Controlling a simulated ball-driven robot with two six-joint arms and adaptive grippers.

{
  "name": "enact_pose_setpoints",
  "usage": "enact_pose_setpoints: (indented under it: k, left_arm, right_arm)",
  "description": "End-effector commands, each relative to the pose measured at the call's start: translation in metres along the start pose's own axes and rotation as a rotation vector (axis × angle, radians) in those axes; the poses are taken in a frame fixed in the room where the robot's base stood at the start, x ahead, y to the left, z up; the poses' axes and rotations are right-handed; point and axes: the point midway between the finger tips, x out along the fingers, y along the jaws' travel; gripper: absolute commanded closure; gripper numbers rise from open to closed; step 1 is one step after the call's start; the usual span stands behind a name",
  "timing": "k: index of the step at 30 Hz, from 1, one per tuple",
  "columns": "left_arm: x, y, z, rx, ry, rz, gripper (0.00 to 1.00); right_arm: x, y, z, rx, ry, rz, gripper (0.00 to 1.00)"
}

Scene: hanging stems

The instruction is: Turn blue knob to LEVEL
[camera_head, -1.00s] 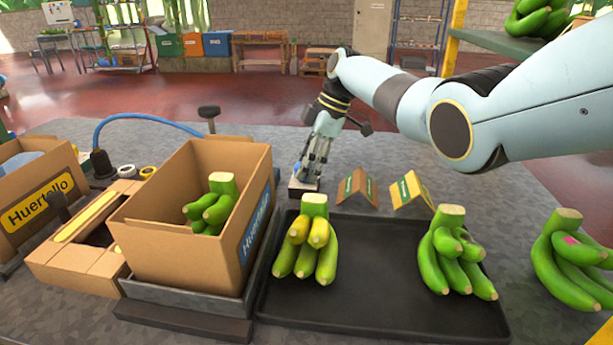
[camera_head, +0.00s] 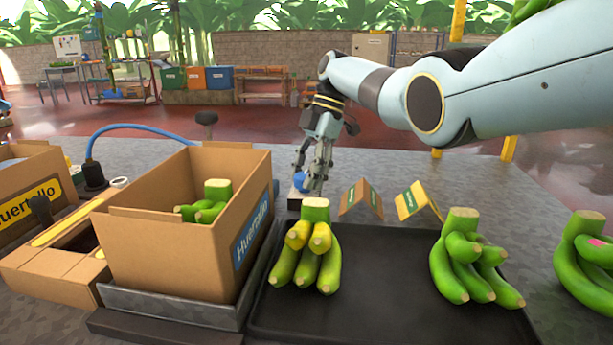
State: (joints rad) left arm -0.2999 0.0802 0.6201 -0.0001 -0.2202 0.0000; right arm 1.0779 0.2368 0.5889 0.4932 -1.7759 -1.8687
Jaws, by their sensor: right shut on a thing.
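The blue knob (camera_head: 300,181) sits on a small pale-fronted base (camera_head: 294,201) on the grey table, behind the black tray. My right gripper (camera_head: 308,180) reaches down over it from the back, its fingers around the knob and shut on it. The fingers hide part of the knob, and I cannot read any LEVEL mark or which way the knob points. My left gripper is not in view.
A cardboard box (camera_head: 160,255) with green bananas stands left of the knob. The black tray (camera_head: 375,310) holds two banana hands in front. Two folded cards, brown (camera_head: 361,199) and yellow (camera_head: 417,201), stand to the right of the knob.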

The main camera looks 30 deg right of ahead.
Motion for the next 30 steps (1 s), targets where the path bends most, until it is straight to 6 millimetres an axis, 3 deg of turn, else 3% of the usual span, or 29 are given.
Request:
enact_pose_setpoints:
  k: [7,8,13,23,30]
  left_arm:
    - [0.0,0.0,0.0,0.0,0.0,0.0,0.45]
    - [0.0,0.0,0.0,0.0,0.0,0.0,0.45]
    - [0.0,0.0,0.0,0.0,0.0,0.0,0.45]
    - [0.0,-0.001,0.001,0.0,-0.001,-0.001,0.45]
    - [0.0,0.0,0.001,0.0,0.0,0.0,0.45]
  right_arm:
    - [0.0,0.0,0.0,-0.001,0.0,0.0,0.89]
    - [0.0,0.0,0.0,-0.001,0.0,0.0,0.56]
    - [0.0,0.0,0.0,0.0,0.0,0.0,0.34]
    - [-0.004,0.0,0.0,0.0,0.0,0.001,0.34]
    - [-0.048,0.001,0.0,0.0,-0.002,0.004,0.34]
